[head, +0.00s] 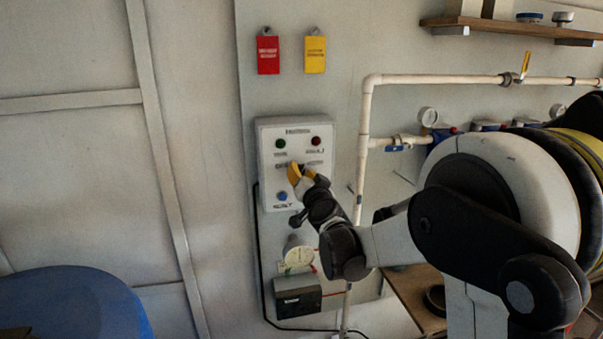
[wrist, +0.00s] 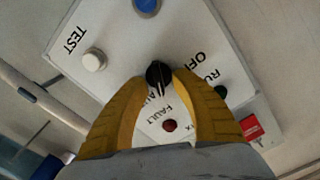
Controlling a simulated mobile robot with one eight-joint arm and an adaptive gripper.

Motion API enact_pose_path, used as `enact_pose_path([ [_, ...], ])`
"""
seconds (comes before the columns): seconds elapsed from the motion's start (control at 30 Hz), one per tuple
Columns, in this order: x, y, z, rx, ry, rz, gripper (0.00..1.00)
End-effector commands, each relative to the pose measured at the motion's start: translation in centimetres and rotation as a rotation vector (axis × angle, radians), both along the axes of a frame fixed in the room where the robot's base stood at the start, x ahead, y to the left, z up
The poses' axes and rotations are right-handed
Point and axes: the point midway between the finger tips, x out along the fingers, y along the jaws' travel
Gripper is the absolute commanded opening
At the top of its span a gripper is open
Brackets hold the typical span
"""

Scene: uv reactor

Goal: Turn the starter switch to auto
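The white starter panel (head: 267,150) is on the wall left of centre in the head view. It also fills the middle of the wrist view (wrist: 105,30), turned around. The black starter switch (wrist: 158,73) sits between the yellow fingertips of my gripper (wrist: 161,78). Both fingertips appear to touch its sides. Its white pointer faces down in the wrist view, near the red fault lamp (wrist: 170,125). In the head view my gripper (head: 296,172) covers the switch.
The panel also has a blue button (wrist: 147,6), a white TEST button (wrist: 94,60) and a green lamp (wrist: 220,91). Red (head: 268,54) and yellow (head: 315,54) tags hang above. White pipe (head: 364,140) runs to the right. A blue barrel (head: 75,305) stands lower left.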

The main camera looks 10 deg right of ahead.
Motion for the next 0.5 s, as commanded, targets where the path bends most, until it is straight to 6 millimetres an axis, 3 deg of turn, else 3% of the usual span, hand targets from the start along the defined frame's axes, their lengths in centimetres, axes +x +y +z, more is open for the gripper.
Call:
enact_pose_path([
  [0.27,-0.3,0.0,0.0,-0.001,0.0,0.0,0.31],
  [0.37,-1.4,0.0,0.0,-0.001,0.0,0.0,0.31],
  [0.5,-4.2,0.0,0.0,-0.001,0.0,0.0,0.31],
])
